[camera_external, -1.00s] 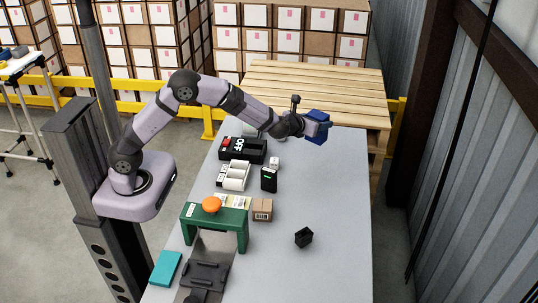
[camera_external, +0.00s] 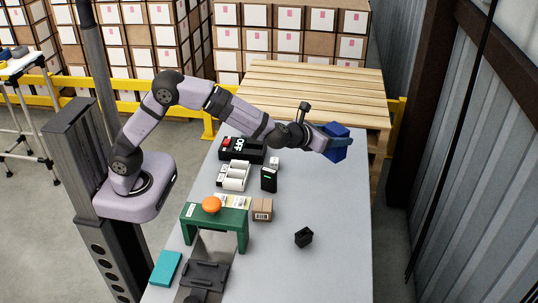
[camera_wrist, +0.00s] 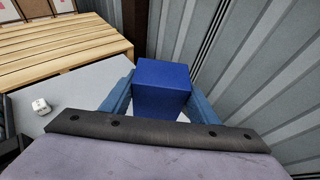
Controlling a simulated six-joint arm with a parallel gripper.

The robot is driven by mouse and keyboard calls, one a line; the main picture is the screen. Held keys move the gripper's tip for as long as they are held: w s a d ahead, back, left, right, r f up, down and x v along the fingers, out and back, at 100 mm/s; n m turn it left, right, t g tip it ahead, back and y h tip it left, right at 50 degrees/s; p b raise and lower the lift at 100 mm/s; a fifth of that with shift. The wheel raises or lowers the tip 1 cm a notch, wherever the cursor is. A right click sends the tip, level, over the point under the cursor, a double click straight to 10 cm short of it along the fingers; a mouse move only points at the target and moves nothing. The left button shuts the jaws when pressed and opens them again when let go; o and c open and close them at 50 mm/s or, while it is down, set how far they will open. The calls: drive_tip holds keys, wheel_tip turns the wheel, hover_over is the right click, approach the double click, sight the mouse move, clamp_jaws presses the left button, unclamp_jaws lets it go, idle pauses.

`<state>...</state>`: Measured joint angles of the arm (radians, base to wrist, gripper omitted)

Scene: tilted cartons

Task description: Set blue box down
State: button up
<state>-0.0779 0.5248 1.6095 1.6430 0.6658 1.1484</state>
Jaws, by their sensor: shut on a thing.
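The blue box (camera_external: 338,131) is held at the end of my arm, above the far right part of the grey table (camera_external: 335,205). My gripper (camera_external: 330,144) is shut on it. In the wrist view the blue box (camera_wrist: 162,85) sits between the two blue fingers of my gripper (camera_wrist: 160,102), one on each side. The box looks tilted in the external view. Its underside is hidden, and I cannot tell its exact height above the table.
A black open box (camera_external: 304,237) stands on the front right of the table. A small carton (camera_external: 262,210), a black device (camera_external: 268,179) and a green stand with an orange ball (camera_external: 211,204) are further left. A wooden pallet stack (camera_external: 320,90) stands behind the table.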

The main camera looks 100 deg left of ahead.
drive_tip(key=s+d+m+t+h, duration=0.1)
drive_tip(key=s+d, duration=0.1)
drive_tip(key=d, duration=0.6)
drive_tip(key=s+a+f, duration=0.1)
drive_tip(key=s+f, duration=0.3)
drive_tip(key=shift+s+a+n+g+y, duration=0.15)
drive_tip(key=shift+a+n+g+y, duration=0.2)
drive_tip(key=shift+n+g+y, duration=0.05)
drive_tip(key=shift+f+b, duration=0.3)
drive_tip(key=shift+f, duration=4.65)
drive_tip(key=shift+f+b, duration=0.25)
drive_tip(key=shift+b, duration=0.05)
drive_tip(key=o, duration=1.1)
drive_tip(key=shift+o, duration=0.2)
drive_tip(key=shift+r+p, duration=0.2)
drive_tip(key=shift+p, duration=0.1)
drive_tip(key=b+v, duration=0.1)
drive_tip(key=v, duration=1.1)
